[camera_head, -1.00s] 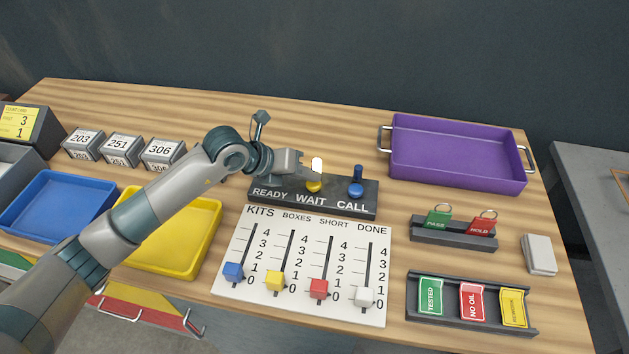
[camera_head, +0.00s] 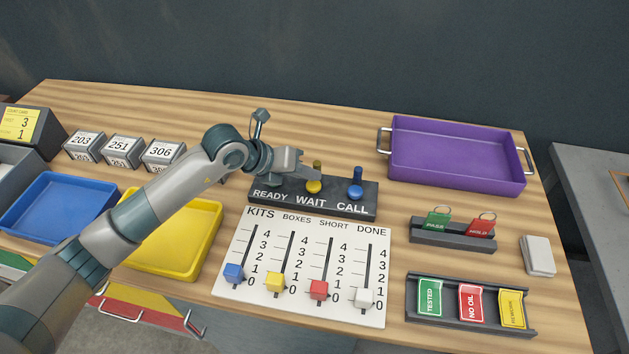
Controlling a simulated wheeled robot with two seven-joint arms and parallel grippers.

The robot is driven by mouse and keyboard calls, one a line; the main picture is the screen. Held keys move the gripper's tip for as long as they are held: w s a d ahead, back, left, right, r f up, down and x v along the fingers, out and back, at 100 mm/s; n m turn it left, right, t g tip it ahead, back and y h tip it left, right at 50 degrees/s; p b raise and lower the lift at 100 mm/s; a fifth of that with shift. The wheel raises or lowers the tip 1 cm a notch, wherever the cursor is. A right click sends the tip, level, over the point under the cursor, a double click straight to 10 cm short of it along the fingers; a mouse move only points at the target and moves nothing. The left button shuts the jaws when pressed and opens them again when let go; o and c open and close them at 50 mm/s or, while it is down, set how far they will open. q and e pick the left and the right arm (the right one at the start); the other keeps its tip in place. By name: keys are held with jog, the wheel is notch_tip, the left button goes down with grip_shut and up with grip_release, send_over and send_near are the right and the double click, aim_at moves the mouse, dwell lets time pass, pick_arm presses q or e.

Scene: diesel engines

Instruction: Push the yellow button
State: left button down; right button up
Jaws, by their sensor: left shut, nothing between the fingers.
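The yellow button (camera_head: 314,187) sits in the middle of the dark button panel (camera_head: 349,211), above the word WAIT. A small post-shaped lamp (camera_head: 317,166) stands behind it and looks dull, not lit. My left gripper (camera_head: 307,169) is shut and empty. Any button above READY is hidden by my left gripper. My right gripper is not in view.
The white slider board (camera_head: 305,262) lies just in front of the panel. A purple tray (camera_head: 457,171) is at the back right, a yellow tray (camera_head: 188,247) and a blue tray (camera_head: 58,205) at the left. Number blocks (camera_head: 122,150) stand behind them.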

aim_at(309, 187)
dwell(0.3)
pick_arm(q)
notch_tip(309, 187, up, 6)
jog(key=p, duration=0.3)
dwell(0.4)
jog(key=shift+s+f, duration=0.1)
jog(key=shift+s, duration=0.05)
dwell(0.5)
